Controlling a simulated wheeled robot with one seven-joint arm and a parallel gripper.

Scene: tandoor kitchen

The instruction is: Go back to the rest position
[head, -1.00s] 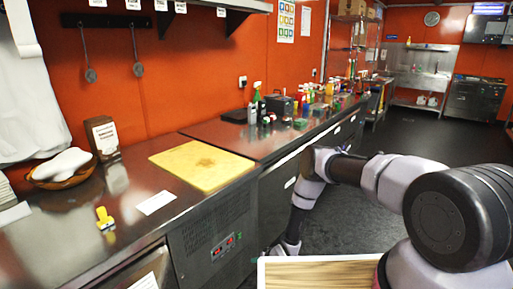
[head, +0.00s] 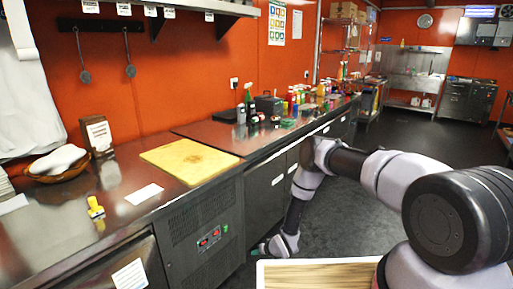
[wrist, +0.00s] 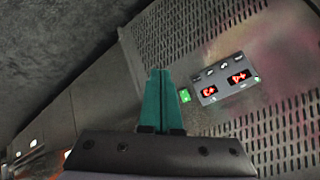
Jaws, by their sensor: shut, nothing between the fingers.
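My gripper (wrist: 160,75) shows in the wrist view with its two green fingers pressed together and nothing between them. In the head view my arm bends down beside the counter front, and the gripper (head: 262,247) hangs low near the cabinet doors, small and partly cut off by the wooden-topped surface in front. The wrist view faces the perforated cabinet front with a red-lit control panel (wrist: 225,88).
A steel counter (head: 120,220) runs along the left with a yellow cutting board (head: 190,162), a yellow-handled tool (head: 96,209) and a basket (head: 60,172). Several bottles (head: 305,97) stand farther back. The dark floor (head: 400,135) is open toward the far sink. A wood-topped surface (head: 320,275) is close in front.

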